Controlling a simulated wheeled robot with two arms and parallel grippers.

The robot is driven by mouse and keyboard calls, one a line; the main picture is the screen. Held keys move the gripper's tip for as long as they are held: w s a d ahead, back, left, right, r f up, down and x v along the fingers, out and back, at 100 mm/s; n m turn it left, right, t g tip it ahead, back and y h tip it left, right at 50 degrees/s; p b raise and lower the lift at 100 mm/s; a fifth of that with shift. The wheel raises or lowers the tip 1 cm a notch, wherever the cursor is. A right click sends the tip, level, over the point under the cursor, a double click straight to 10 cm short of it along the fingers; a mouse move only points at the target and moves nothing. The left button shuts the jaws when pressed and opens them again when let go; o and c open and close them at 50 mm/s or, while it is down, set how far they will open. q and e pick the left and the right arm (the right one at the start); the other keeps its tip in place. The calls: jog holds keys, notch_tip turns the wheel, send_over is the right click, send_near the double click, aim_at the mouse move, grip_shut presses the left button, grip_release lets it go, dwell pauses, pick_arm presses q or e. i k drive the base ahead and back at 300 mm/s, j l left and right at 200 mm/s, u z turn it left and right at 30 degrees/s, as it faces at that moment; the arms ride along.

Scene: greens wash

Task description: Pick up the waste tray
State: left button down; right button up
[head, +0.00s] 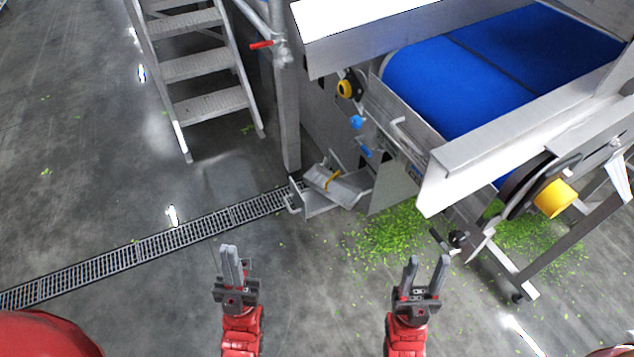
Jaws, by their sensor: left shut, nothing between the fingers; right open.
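A grey metal tray (318,211), which looks like the waste tray, sits low by the foot of the conveyor frame, at the end of the floor drain. A handle shows on its left end. A bent metal piece with a yellow band (350,191) lies over or in it and hides part of it. My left gripper (230,249) is shut and empty, in front of the tray and to its left. My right gripper (428,262) is open and empty, in front of the tray and to its right. Both are apart from the tray.
A conveyor with a blue belt (455,88) fills the upper right, its frame legs (575,245) reaching the floor. Green leaf scraps (390,238) litter the floor beneath it. Metal steps (195,67) stand upper left. A drain grate (150,247) crosses the floor.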

aim_at(346, 193)
jog(key=i+j, duration=0.15)
jog(key=j, duration=0.2)
jog(key=i+j+z, duration=0.1)
jog(key=j, duration=0.25)
jog(key=i+j, duration=0.2)
jog(key=j, duration=0.15)
jog(key=i+j+z, duration=0.1)
jog(key=j, duration=0.25)
jog(key=i+j, duration=0.2)
jog(key=j, duration=0.15)
jog(key=i+j, duration=0.1)
jog(key=j, duration=0.25)
jog(key=i+j+z, duration=0.1)
jog(key=j, duration=0.3)
jog(key=i+j, duration=0.2)
jog(key=j, duration=0.15)
jog(key=z, duration=0.05)
